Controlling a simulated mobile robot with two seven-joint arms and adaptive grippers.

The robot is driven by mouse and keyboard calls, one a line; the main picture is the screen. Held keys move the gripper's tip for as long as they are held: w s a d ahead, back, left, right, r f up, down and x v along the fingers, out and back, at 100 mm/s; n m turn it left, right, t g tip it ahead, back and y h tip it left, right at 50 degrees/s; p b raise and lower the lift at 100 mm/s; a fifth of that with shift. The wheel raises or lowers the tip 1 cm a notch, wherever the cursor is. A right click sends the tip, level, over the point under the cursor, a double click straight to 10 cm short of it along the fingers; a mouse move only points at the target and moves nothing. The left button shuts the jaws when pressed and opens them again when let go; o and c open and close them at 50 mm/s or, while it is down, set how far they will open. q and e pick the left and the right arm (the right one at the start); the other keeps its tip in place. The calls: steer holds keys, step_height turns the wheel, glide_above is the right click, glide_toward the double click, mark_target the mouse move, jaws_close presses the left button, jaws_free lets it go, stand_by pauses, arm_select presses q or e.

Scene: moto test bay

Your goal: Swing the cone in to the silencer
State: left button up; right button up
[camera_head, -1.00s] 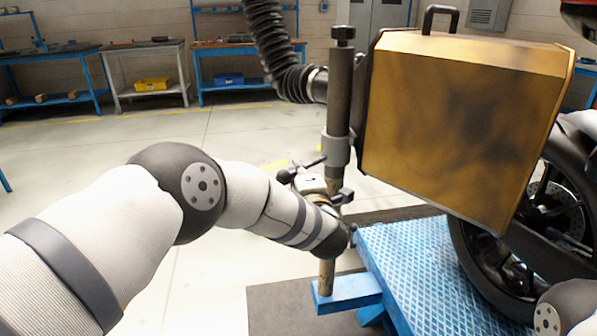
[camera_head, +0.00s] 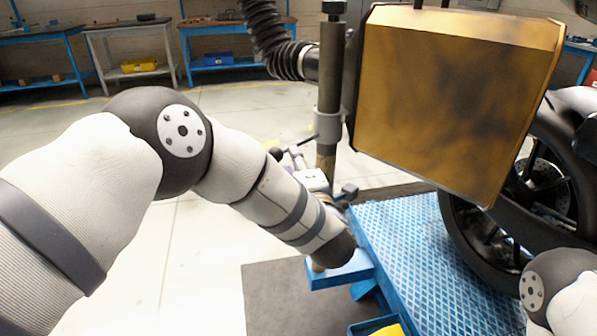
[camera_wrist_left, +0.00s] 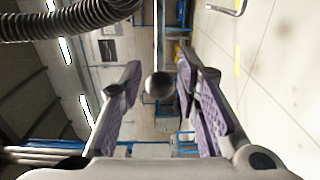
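The cone appears as a large gold, boxy hood (camera_head: 455,100) on a dark upright post (camera_head: 331,75), beside the motorcycle's rear. A thin lever with a dark ball knob (camera_head: 275,153) sticks out from the post's clamp (camera_head: 328,125). My left gripper (camera_head: 308,178) is beside the post near this lever, partly hidden by my wrist. In the left wrist view its two purple-padded fingers are spread, with a round ball (camera_wrist_left: 158,86) between or just beyond them; contact is not clear. I cannot make out the silencer. My right gripper is not visible.
A black ribbed hose (camera_head: 268,40) leads to the post. The motorcycle (camera_head: 555,170) stands on a blue textured platform (camera_head: 410,235) at right. A blue bin with yellow inside (camera_head: 378,328) is at the bottom. Workbenches (camera_head: 235,30) line the back; the floor at left is open.

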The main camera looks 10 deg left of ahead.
arm_select(q)
steer(key=v, duration=0.5)
steer(key=shift+s, duration=0.2)
